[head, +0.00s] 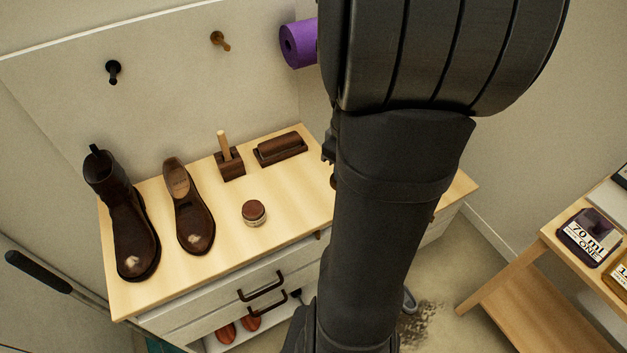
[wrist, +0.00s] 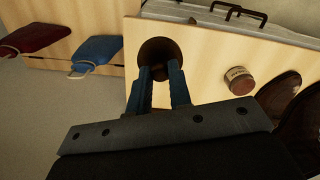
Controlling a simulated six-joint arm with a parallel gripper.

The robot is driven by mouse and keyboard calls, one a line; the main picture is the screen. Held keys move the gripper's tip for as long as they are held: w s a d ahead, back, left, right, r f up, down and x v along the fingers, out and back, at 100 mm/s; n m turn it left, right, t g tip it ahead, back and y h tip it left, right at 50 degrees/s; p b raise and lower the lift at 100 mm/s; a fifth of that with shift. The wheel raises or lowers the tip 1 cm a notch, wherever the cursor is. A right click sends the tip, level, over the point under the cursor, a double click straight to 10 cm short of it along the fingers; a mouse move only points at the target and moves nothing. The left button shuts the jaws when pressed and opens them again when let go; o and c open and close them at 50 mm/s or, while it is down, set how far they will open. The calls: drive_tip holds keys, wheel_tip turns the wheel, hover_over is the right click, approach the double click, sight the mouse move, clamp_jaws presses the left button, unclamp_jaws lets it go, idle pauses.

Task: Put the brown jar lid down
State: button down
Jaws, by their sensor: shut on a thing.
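The brown jar lid (wrist: 158,52) is a dark brown round piece between the fingertips of my gripper (wrist: 160,72) in the wrist view. My gripper is shut on it, over the end of the light wood cabinet top (wrist: 205,65). I cannot tell whether the lid touches the wood. In the head view my own arm hides the lid and my gripper. A small labelled jar (head: 254,213) with a reddish-brown top stands upright on the cabinet top. It also shows to the right of my gripper in the wrist view (wrist: 239,80), apart from the lid.
A dark boot (head: 133,225) and a brown shoe (head: 190,215) stand left of the jar. A brush in a block (head: 229,160) and a dark brown block (head: 280,148) are behind it. Bare wood lies around the jar. A bottle (head: 590,237) stands on a separate table.

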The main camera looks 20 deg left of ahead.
drive_tip(key=shift+w+d+f, duration=0.25)
drive_tip(key=shift+d, duration=0.35)
drive_tip(key=shift+w+d+f, duration=0.2)
drive_tip(key=shift+w+d, duration=0.05)
drive_tip(key=shift+d, duration=0.35)
drive_tip(key=shift+w+f, duration=0.1)
drive_tip(key=shift+f, duration=0.1)
drive_tip(key=a+f, duration=0.2)
drive_tip(key=a, duration=0.1)
drive_tip(key=w+a+f, duration=0.1)
drive_tip(key=a+f, duration=0.1)
drive_tip(key=a, duration=0.2)
drive_tip(key=a+f, duration=0.2)
drive_tip(key=a, duration=0.2)
drive_tip(key=shift+w+f, duration=0.25)
drive_tip(key=shift+f, duration=2.15)
drive_tip(key=shift+f, duration=0.1)
drive_tip(key=c, duration=1.3)
unclamp_jaws()
wheel_tip(320, 180, up, 12)
drive_tip(key=shift+r, duration=0.15)
